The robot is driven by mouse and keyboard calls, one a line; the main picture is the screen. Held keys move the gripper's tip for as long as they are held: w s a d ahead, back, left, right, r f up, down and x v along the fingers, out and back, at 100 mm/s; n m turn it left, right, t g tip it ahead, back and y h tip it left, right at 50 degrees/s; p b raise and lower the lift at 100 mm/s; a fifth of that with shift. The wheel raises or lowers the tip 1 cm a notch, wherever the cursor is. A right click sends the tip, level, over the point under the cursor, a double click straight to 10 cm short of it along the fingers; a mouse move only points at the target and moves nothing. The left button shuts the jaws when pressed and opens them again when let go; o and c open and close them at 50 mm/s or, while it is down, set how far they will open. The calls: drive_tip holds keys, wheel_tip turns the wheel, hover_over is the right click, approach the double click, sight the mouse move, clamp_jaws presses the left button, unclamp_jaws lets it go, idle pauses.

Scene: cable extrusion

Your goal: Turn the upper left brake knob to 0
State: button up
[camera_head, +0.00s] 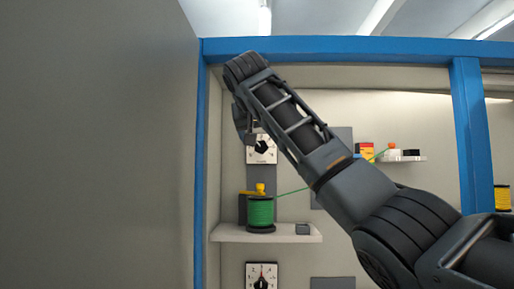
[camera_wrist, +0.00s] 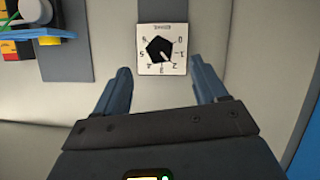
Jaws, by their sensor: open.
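The upper left brake knob (camera_wrist: 159,49) is black and five-sided, on a white square dial plate (camera_wrist: 145,67). The wrist view shows the dial upside down; the knob's small white mark points to its lower right, seemingly near 2 or 3. In the head view the knob (camera_head: 262,146) sits on the back wall above a shelf, just right of my gripper. My gripper (camera_wrist: 161,66) is open and empty, with one finger on each side of the dial in the picture. The fingers appear apart from the knob. In the head view my arm partly hides the gripper.
A white shelf (camera_head: 225,233) below holds a green cable spool (camera_head: 260,213). A second knob (camera_head: 262,278) sits beneath it. A blue frame post (camera_head: 200,170) and grey wall (camera_head: 95,150) stand left. Another shelf (camera_head: 412,159) with small items is right.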

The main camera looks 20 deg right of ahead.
sight(261, 146)
drive_tip(key=p+x, duration=0.2)
drive_tip(key=x, duration=0.5)
drive_tip(key=shift+w+d+f+p, duration=0.1)
drive_tip(key=shift+w+p, duration=0.15)
drive_tip(key=shift+p, duration=0.1)
drive_tip(key=c, duration=1.1)
drive_tip(key=shift+o, duration=0.2)
